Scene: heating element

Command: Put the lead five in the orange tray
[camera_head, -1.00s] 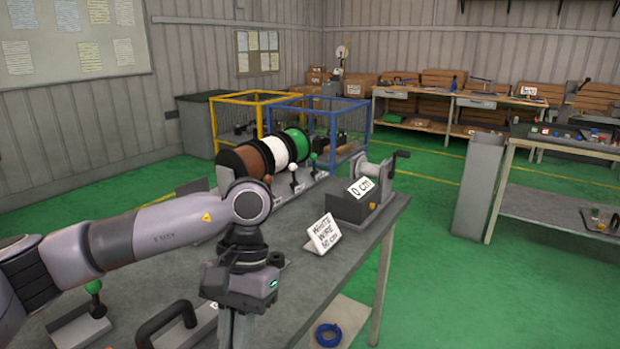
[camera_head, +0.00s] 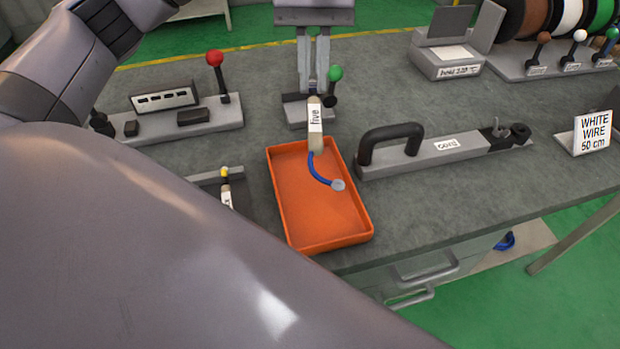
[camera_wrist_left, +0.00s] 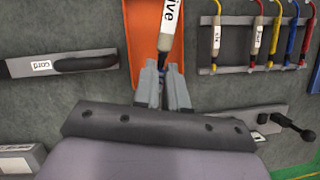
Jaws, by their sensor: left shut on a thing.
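The lead five (camera_head: 315,135) has a cream body with a "five" label and a blue wire ending in a grey ring. My left gripper (camera_head: 314,92) is shut on its upper end, beyond the tray's far edge. The blue wire and ring show over the orange tray (camera_head: 295,205); whether they touch its floor I cannot tell. In the left wrist view the lead (camera_wrist_left: 168,35) runs up from between the gripper's fingers (camera_wrist_left: 163,88), over part of the tray (camera_wrist_left: 134,40). No other thing shows in the tray. My right gripper is not in view.
A rack of leads (camera_wrist_left: 230,50) stands beside the tray, partly hidden by my arm in the head view. A "cord" device with a black handle (camera_head: 390,138) lies right of the tray. A green-knobbed lever (camera_head: 335,73) stands close to the gripper.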

